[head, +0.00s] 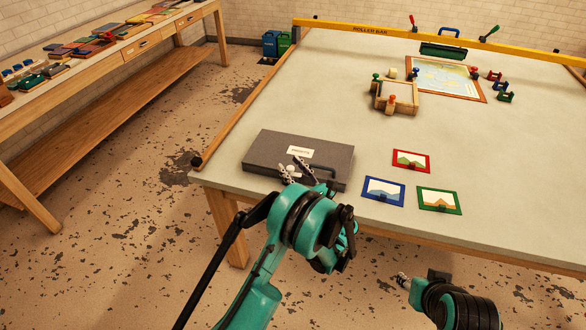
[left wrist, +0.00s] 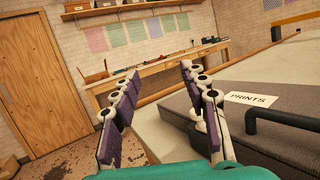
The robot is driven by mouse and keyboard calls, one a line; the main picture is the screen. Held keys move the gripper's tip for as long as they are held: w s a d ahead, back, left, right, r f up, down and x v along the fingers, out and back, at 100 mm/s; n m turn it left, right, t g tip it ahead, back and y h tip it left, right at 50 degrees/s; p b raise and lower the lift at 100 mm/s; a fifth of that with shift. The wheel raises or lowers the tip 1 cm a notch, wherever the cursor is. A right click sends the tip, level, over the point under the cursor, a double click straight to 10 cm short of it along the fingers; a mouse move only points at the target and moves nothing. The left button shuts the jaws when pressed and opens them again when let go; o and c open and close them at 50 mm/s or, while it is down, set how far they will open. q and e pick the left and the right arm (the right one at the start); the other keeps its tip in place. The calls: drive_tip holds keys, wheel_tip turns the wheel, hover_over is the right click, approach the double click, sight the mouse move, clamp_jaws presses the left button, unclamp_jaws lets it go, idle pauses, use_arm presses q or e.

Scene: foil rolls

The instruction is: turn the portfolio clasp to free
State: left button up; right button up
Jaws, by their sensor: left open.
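The dark grey portfolio (head: 262,151) lies flat near the table's front left corner, with a white PRINTS label (head: 299,152) on top. A pale round piece (head: 290,168), perhaps the clasp, shows between my left fingers; its setting is unclear. My left gripper (head: 296,169) is open over the portfolio's front part. In the left wrist view its fingers (left wrist: 158,88) are spread and empty. The portfolio (left wrist: 262,133) is right of them there, with its label (left wrist: 251,98) and a black handle (left wrist: 285,120). My right gripper (head: 402,278) is off the table's front edge; its jaws are unclear.
Red (head: 411,152), blue (head: 384,180) and green (head: 437,188) framed pictures lie right of the portfolio. A wooden box frame (head: 397,108) and a map print (head: 440,77) lie farther back. A yellow roller bar (head: 350,28) spans the far edge. The table's middle is clear.

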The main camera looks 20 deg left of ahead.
sight(292, 170)
use_arm(q)
drive_tip(key=d+f+h, duration=0.1)
drive_tip(key=f, duration=0.1)
drive_tip(key=d+f+h, duration=0.1)
drive_tip(key=d+f, duration=0.1)
drive_tip(key=d+f+h, duration=0.1)
drive_tip(key=f, duration=0.1)
drive_tip(key=shift+w+d+f+g, duration=0.25)
drive_tip(key=shift+d+f+g, duration=0.05)
drive_tip(key=shift+g, duration=0.1)
drive_tip(key=shift+w+a+f, duration=0.15)
drive_tip(key=shift+w+f, duration=0.05)
drive_tip(key=b+x, duration=0.1)
drive_tip(key=x, duration=0.6)
drive_tip(key=shift+b, duration=0.35)
clamp_jaws()
drive_tip(key=shift+a+h, duration=0.1)
drive_tip(key=shift+h, duration=0.2)
